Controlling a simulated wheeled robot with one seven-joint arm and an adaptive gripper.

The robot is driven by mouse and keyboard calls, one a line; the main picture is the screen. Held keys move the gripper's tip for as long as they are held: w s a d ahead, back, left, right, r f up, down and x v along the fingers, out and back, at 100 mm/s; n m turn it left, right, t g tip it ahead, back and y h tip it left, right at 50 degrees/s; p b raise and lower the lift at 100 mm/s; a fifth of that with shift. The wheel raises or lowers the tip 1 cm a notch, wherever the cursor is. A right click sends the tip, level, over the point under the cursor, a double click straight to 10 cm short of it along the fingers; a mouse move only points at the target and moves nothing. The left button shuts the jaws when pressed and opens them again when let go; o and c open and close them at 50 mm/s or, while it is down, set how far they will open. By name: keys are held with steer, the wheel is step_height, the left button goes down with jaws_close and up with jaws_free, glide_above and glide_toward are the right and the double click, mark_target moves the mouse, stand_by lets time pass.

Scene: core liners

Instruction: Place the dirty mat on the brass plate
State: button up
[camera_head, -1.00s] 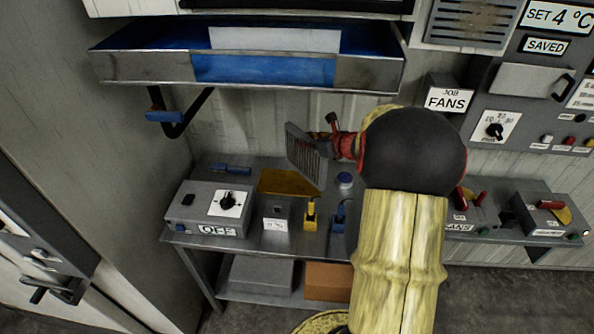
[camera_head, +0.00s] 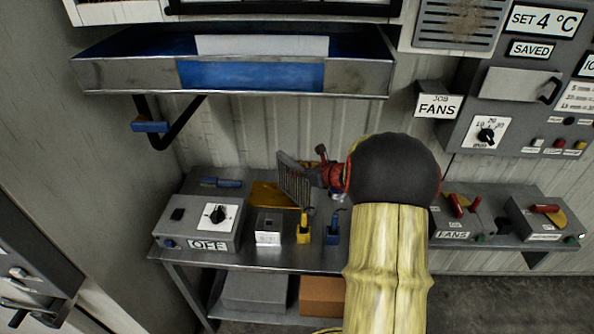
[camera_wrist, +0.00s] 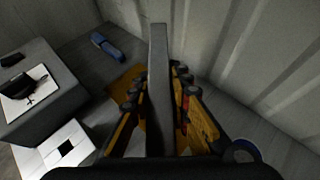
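The dirty mat (camera_head: 293,178) is a grey ribbed slab held upright on edge by my gripper (camera_head: 318,176). In the wrist view the mat (camera_wrist: 158,85) is seen edge-on between the two yellow fingers of my gripper (camera_wrist: 160,105), which are closed on it. The brass plate (camera_head: 268,196) lies flat on the bench, below and to the left of the mat. The mat hides part of its right side. In the wrist view a piece of the plate (camera_wrist: 124,82) shows left of the fingers. The mat appears above the plate, apart from it.
A grey box with a dial (camera_head: 200,222) marked OFF stands left on the bench (camera_head: 300,257). A small white-fronted box (camera_head: 268,230), a yellow tool (camera_head: 303,228) and a blue one (camera_head: 333,230) stand at the front. A blue-lined shelf (camera_head: 235,75) hangs above.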

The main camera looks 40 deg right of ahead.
steer(key=o, duration=0.5)
